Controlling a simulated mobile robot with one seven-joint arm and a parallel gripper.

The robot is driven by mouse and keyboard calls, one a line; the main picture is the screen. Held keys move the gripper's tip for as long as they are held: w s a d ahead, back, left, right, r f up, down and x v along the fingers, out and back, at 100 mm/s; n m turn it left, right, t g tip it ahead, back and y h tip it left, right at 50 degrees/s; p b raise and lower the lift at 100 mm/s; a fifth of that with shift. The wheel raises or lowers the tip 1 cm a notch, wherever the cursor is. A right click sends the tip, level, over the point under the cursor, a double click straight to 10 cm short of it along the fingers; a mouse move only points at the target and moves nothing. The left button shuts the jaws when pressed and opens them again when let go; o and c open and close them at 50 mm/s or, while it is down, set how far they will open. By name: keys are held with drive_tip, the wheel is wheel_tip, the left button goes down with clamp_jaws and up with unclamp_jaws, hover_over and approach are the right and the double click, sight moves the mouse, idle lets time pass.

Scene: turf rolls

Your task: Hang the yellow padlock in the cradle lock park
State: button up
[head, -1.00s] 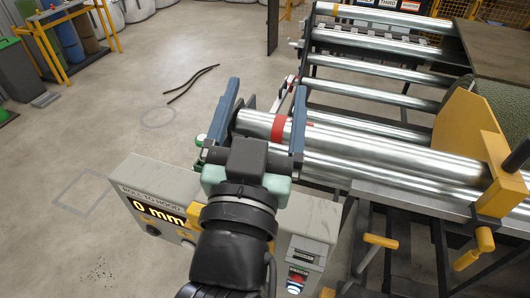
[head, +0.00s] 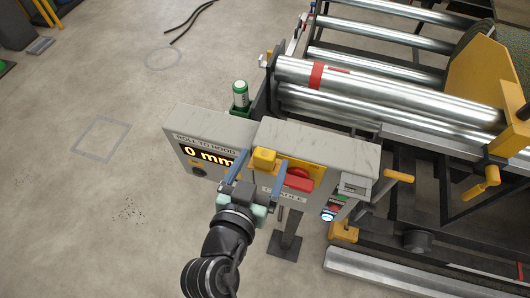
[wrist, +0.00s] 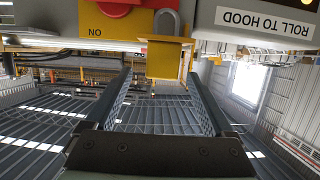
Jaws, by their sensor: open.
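The yellow padlock (head: 263,158) is at the upper front of the grey cradle control box (head: 318,145). In the wrist view, the padlock's yellow body (wrist: 165,61) and grey shackle (wrist: 167,20) show against a yellow plate beside a red knob (wrist: 118,5). My gripper (head: 262,160) is open, its blue-grey fingers pointing at the box. In the wrist view, the padlock body appears between and just beyond the fingertips (wrist: 158,76); I see no clear contact. Part of a word ending in "DLE" shows on the box front. I cannot make out the lock park with certainty.
A grey display box (head: 195,140) reading "0 mm" adjoins at left. A red part (head: 298,180) and a small button unit (head: 340,200) are to the right. A green-and-white can (head: 240,95) stands behind. Steel rollers (head: 400,90) fill the upper right; floor at left is open.

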sight(269, 146)
drive_tip(key=shift+p+x, duration=1.25)
drive_tip(key=shift+x, duration=1.9)
drive_tip(key=shift+a+f, duration=0.15)
drive_tip(key=shift+c, duration=0.3)
clamp_jaws()
